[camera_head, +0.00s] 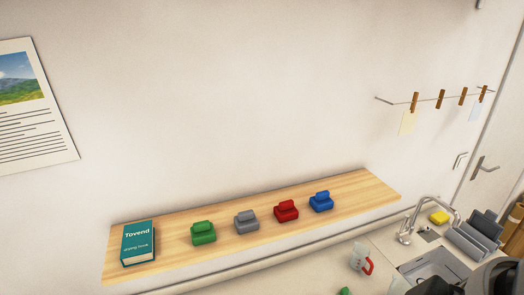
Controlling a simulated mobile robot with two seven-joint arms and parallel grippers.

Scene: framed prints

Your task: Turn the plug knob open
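The grey sink basin (440,268) is at the bottom right, partly covered by a dark rounded part that looks like my own arm. A silver faucet (405,236) with a curved spout stands at its back left. A small dark fitting on a light plate (429,234) sits behind the basin under the spout; it is too small to tell whether it is the plug knob. Neither gripper's fingers show in the head view.
A wooden shelf (180,222) holds a teal book (138,243) and green, grey, red and blue blocks. A red-handled cup (361,258) stands left of the sink. A yellow sponge (439,217) and grey rack (468,243) are behind it.

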